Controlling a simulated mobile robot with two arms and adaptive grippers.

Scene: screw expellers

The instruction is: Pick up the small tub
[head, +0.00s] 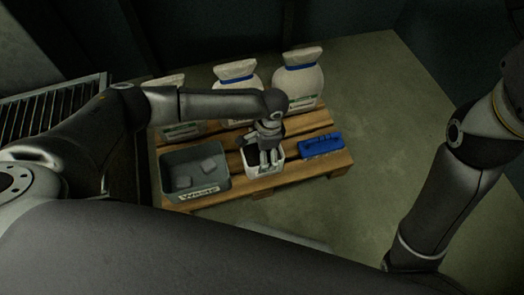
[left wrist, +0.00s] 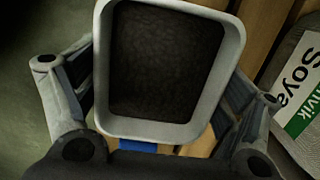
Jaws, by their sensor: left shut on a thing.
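The small tub (head: 266,171) is a light, open-topped container on the wooden pallet, between the grey bin and the blue object. In the left wrist view the tub (left wrist: 160,131) is seen from above, with dark, grainy contents inside its pale rim. My left gripper (head: 270,158) is over the tub from above. In the left wrist view its fingers (left wrist: 162,75) lie along two opposite sides of the tub, shut on it. Whether the tub's base touches the pallet cannot be told. My right arm shows at the right, but its gripper is out of view.
A grey bin (head: 196,188) labelled "Waste" holds several pale pieces left of the tub. A blue object (head: 321,145) lies to the right. White sacks (head: 304,82) stand along the back of the pallet (head: 290,178). Open floor (head: 385,100) lies right of the pallet.

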